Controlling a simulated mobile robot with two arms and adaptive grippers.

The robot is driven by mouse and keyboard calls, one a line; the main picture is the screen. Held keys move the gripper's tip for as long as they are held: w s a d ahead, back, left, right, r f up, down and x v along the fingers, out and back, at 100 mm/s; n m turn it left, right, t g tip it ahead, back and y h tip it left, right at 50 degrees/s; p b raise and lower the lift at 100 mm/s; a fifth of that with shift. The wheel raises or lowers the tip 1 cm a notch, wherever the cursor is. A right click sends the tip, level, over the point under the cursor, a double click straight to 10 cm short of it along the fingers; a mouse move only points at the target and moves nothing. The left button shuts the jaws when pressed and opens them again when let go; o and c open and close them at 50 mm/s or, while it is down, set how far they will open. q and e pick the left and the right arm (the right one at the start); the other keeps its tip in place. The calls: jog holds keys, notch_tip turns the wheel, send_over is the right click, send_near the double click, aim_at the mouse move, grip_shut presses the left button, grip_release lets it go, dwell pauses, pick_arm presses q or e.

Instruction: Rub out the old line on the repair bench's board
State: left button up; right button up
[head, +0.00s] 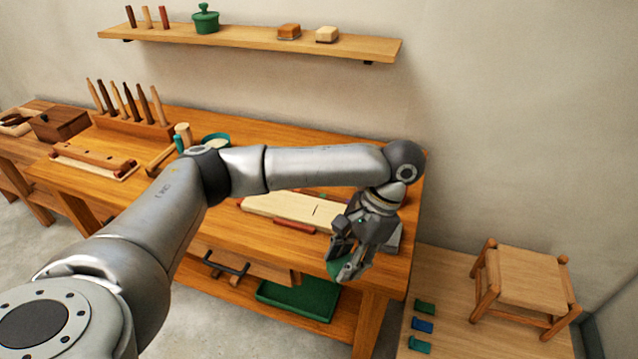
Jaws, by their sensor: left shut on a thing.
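The repair bench (260,135) is a wooden workbench along the wall. A pale wooden board (280,207) lies on its top near the front right, partly behind my left arm. A short dark line (316,210) shows on the board's right part. My left gripper (343,266) points down at the bench's front right edge, right of the line and nearer to me. It is shut on a small green thing (338,268), mostly hidden by the fingers. My right gripper is not in view.
A dark red stick (295,226) lies at the board's front edge. A grey block (395,239) sits right of the gripper. A tool rack (135,125) stands back left. A green tray (300,299) is below; a stool (522,278) stands right.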

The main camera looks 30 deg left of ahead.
pick_arm(q)
jog(key=w+a+f+m+t+h+p, duration=0.1)
jog(key=w+a+m+t+p, duration=0.3)
jog(key=w+a+m, duration=0.75)
jog(key=w+a+f+m+t+h+p, duration=0.15)
jog(key=w+a+m+t+p, duration=0.45)
jog(key=m, duration=1)
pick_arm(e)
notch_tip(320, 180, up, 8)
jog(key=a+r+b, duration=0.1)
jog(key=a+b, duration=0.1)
pick_arm(q)
jog(key=shift+n+g+y, duration=0.25)
jog(key=shift+g+y, duration=0.2)
jog(key=shift+g, duration=0.45)
jog(key=f+b, duration=0.2)
jog(key=a+f+b, duration=0.1)
jog(key=b, duration=0.1)
jog(key=s+f+b, duration=0.1)
jog(key=f+b, duration=0.1)
jog(key=shift+a+f, duration=0.15)
jog(key=shift+f, duration=0.15)
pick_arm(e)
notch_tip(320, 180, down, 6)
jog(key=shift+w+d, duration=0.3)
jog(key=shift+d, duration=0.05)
pick_arm(q)
jog(key=shift+s, duration=0.1)
